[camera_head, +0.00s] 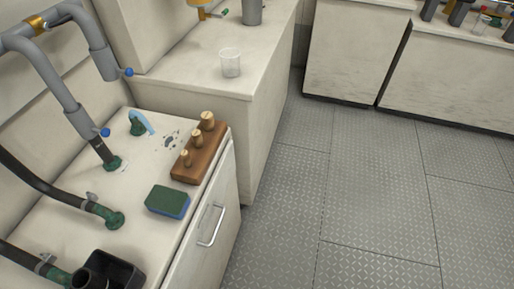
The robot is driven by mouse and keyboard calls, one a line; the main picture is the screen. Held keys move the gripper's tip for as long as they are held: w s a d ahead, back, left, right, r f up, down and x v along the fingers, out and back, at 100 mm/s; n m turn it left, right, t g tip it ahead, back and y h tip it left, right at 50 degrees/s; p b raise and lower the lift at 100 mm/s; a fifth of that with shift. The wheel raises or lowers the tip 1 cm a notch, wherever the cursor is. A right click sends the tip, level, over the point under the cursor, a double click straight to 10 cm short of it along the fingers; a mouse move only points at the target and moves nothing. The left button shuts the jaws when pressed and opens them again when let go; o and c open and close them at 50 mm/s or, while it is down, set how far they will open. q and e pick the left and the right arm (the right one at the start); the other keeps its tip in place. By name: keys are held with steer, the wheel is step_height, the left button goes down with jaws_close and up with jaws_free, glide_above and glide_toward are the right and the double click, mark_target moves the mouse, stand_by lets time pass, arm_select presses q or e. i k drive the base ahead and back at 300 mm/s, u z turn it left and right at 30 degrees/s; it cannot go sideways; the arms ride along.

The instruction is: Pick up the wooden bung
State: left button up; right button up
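A brown wooden block (197,163) sits near the right edge of the low white cabinet top. Three pale wooden bungs stand upright in a row on it: a large one (208,121) at the far end, a middle one (197,138), and a small one (186,158) at the near end. I cannot tell which of them is the bung named in the task. Neither of my grippers is in view.
A green and blue sponge (167,201) lies just in front of the block. Hoses and green fittings (113,219) fill the left side. A black open container (105,272) is at the bottom. A clear cup (230,63) stands on the counter behind. The floor at right is clear.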

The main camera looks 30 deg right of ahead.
mark_target(197, 135)
steer(key=u, duration=0.1)
steer(key=k, duration=1)
steer(key=z, duration=1.25)
steer(key=i, duration=1.5)
steer(key=u, duration=1.1)
steer(key=i, duration=0.6)
steer(key=u, duration=0.55)
